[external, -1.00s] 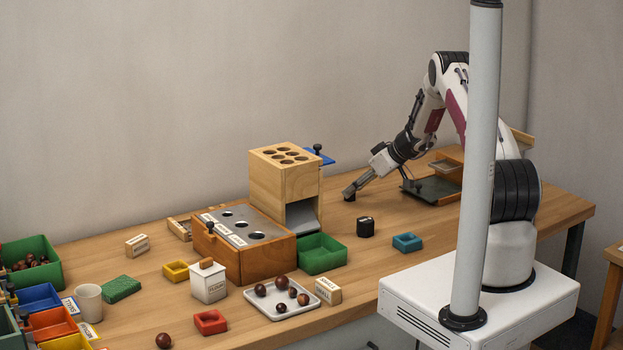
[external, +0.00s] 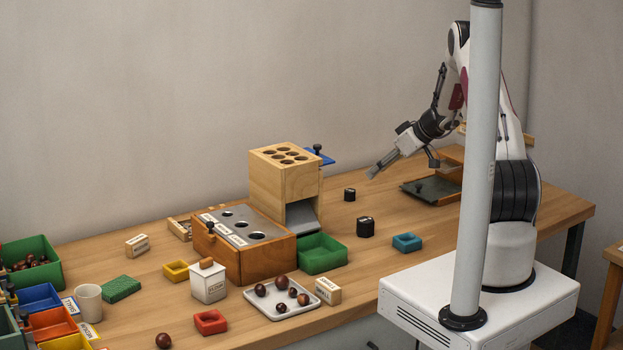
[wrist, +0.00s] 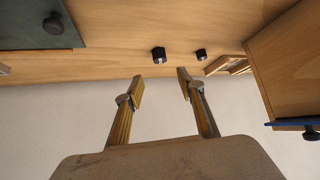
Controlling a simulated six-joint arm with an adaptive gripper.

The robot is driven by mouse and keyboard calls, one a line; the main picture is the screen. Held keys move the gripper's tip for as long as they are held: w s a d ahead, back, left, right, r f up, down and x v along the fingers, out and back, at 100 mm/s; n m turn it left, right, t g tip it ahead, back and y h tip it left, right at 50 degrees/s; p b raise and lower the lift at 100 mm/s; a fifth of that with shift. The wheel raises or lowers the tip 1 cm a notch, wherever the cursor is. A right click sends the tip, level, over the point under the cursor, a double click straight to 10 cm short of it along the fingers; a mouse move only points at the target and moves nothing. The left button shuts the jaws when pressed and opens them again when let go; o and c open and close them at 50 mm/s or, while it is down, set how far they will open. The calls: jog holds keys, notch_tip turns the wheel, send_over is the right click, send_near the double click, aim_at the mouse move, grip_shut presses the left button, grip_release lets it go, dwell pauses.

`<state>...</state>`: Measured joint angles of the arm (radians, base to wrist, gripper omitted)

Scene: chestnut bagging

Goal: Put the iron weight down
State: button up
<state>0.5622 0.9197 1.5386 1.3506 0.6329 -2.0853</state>
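A small black iron weight (external: 349,194) stands upright on the table, right of the wooden tower. A larger black weight (external: 365,227) stands in front of it, apart from it. My gripper (external: 372,173) is in the air, above and right of the small weight, touching neither. In the wrist view my gripper (wrist: 160,84) has its two fingers spread with nothing between them. Two black objects, one (wrist: 159,54) and another (wrist: 201,54), stand beyond the fingertips there; I cannot tell which weight is which.
The wooden tower (external: 272,179) stands left of the weights, with a green bin (external: 322,262) before it. A dark tray (external: 425,194) lies under my arm. Bare table surrounds the small weight.

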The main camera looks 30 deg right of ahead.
jog(key=shift+s+r, duration=0.1)
jog(key=shift+r, duration=0.05)
dwell(0.5)
jog(key=s+a+r+g, duration=0.1)
jog(key=s+a+r, duration=0.6)
jog(key=a+r, duration=0.35)
jog(key=s+a+r+g, duration=0.2)
jog(key=s+a+r, duration=0.65)
jog(key=r, duration=0.35)
jog(key=s+a+r+m, duration=0.1)
jog(key=s+a+r, duration=0.2)
jog(key=s, duration=0.4)
jog(key=s+a+r+m, duration=0.1)
jog(key=s+a+r, duration=0.15)
jog(key=s, duration=0.45)
jog(key=s+m+h, duration=0.2)
jog(key=s+h, duration=0.1)
jog(key=s, duration=1.1)
jog(key=shift+s+d+f+m, duration=0.15)
jog(key=shift+d+f+m, duration=0.15)
jog(key=shift+d+f, duration=0.15)
